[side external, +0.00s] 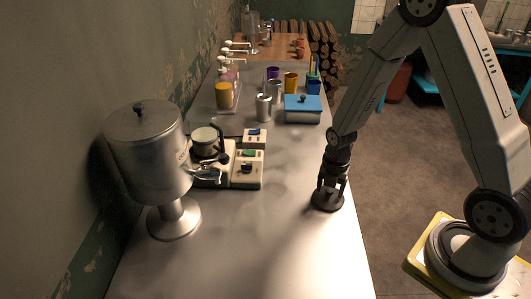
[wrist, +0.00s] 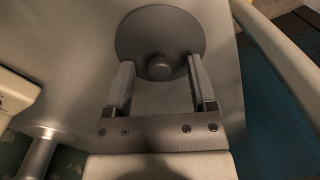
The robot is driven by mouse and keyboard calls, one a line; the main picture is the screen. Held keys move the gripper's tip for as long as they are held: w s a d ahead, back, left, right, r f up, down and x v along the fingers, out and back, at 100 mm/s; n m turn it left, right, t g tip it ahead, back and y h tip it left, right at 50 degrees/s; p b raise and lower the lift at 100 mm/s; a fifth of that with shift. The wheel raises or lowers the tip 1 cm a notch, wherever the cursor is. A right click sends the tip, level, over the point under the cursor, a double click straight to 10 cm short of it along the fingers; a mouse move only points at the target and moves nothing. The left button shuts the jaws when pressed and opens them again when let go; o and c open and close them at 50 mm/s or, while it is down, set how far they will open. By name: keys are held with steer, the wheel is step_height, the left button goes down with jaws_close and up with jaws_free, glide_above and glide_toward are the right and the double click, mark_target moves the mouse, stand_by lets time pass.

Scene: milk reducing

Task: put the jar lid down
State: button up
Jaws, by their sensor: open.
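The jar lid (wrist: 160,25) is a dark grey disc with a round knob in its middle. It lies flat on the metal counter, close to the right edge, and it also shows as a dark disc in the side view (side external: 327,204). My gripper (side external: 331,184) points down just over the lid. In the wrist view my gripper's fingers (wrist: 157,75) are spread apart, one on each side of the knob, with gaps between them and it.
A large metal dispenser (side external: 148,150) stands on the counter's left side. A hot plate (side external: 248,168) with a small pot (side external: 205,139) sits behind it. A blue-lidded box (side external: 303,108), a metal jar (side external: 264,108) and several cups stand farther back. The front counter (side external: 250,250) is clear.

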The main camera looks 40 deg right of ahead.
mark_target(330, 190)
stand_by(0.3)
jaws_close()
steer(key=shift+r, duration=0.15)
step_height(330, 190, up, 10)
stand_by(1.0)
stand_by(0.5)
